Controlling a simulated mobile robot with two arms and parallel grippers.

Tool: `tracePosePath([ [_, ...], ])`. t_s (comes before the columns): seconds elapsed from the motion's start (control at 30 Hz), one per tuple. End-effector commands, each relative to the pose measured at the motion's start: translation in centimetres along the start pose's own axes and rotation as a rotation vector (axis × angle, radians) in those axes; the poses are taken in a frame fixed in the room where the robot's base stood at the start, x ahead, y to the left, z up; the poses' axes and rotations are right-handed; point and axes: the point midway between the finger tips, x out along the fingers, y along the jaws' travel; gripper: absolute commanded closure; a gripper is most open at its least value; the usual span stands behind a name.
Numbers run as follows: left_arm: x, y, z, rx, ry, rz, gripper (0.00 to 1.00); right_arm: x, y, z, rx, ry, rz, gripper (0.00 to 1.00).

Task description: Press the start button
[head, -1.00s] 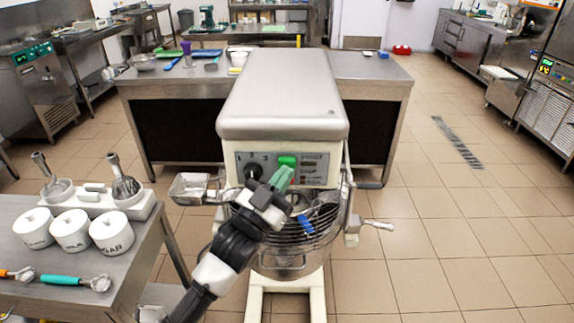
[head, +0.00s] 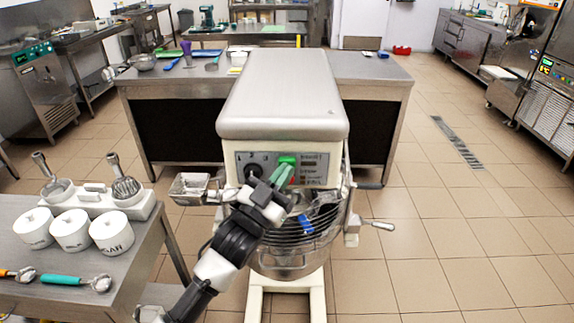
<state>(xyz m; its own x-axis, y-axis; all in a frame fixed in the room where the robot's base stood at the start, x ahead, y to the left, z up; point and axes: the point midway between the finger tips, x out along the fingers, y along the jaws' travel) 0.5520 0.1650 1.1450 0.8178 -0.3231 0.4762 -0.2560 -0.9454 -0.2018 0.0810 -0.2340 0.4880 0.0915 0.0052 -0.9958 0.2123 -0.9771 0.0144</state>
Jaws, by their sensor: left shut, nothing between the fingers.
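A large mixer (head: 283,95) with a pale grey top stands in the middle of the head view. Its front control panel (head: 318,172) has a black knob on the left and small labels on the right. The green start button (head: 288,159) is at the panel's upper middle. My left gripper (head: 283,173) is shut and empty, its green fingertips right at the lower edge of the button. The fingers hide part of the panel, and I cannot tell whether they touch the button. My right gripper is not in view.
The mixer's wire bowl guard (head: 322,222) and bowl are below the panel. A steel side table (head: 130,275) with white jars (head: 72,230) and scoops stands at left. A long steel table (head: 375,68) is behind. The tiled floor at right is clear.

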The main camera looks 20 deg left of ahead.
Motion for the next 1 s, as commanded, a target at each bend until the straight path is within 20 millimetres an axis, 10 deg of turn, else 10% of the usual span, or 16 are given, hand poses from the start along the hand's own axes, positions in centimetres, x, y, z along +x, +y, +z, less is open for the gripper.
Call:
tracePosePath([
  [1.0, 0.98, -0.82, 0.34, 0.009, 0.008, -0.002, 1.0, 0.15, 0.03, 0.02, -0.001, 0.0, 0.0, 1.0],
])
